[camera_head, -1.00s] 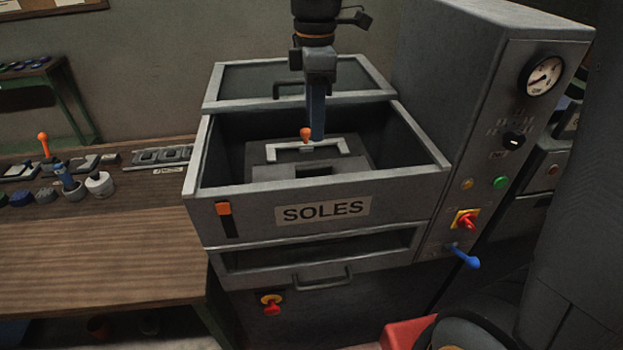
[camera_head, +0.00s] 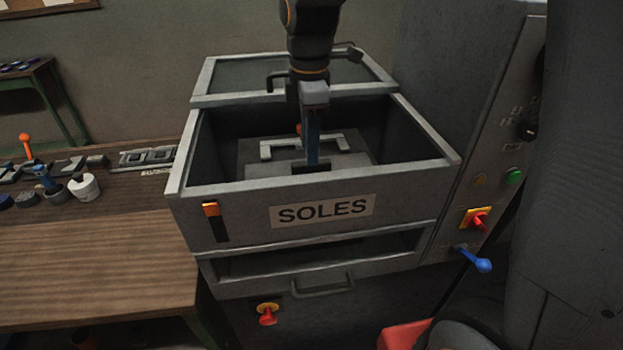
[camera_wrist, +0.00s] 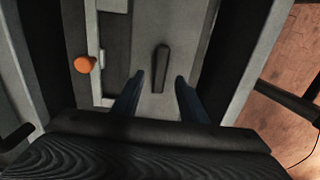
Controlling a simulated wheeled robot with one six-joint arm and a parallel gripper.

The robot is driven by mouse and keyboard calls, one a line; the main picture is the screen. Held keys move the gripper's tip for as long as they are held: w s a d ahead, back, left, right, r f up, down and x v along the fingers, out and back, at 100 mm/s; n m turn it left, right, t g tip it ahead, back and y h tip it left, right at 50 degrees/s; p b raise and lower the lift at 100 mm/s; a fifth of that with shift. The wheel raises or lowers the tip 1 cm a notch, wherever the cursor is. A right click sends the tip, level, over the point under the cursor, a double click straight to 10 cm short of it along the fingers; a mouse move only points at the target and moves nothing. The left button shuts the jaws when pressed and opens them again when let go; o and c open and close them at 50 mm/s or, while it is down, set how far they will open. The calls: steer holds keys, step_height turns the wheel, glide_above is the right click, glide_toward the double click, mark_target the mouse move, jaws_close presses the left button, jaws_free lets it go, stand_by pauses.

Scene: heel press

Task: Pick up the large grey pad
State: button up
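The large grey pad (camera_head: 262,171) lies flat inside the open bin marked SOLES in the head view. It fills much of the wrist view as a grey surface (camera_wrist: 184,48), with a dark narrow bar (camera_wrist: 161,68) on top. My gripper (camera_head: 312,162) reaches down into the bin over the pad. In the wrist view my gripper (camera_wrist: 160,84) is open, its two blue fingers apart and nothing between them. The bar lies just ahead of the fingertips, roughly in line with the gap. My fingers partly hide the pad in the head view.
The SOLES bin (camera_head: 232,187) has raised walls around my gripper. A light bracket (camera_head: 265,150) and an orange knob (camera_wrist: 84,64) sit beside the pad. The machine with switches (camera_head: 490,200) stands right; a wooden bench (camera_head: 95,255) with small parts is left.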

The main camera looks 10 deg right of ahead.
steer(key=shift+d+f+p, duration=0.15)
steer(key=shift+f+p, duration=0.45)
steer(key=shift+f, duration=1.4)
steer(key=shift+c, duration=0.3)
jaws_close()
steer(key=shift+r, duration=0.1)
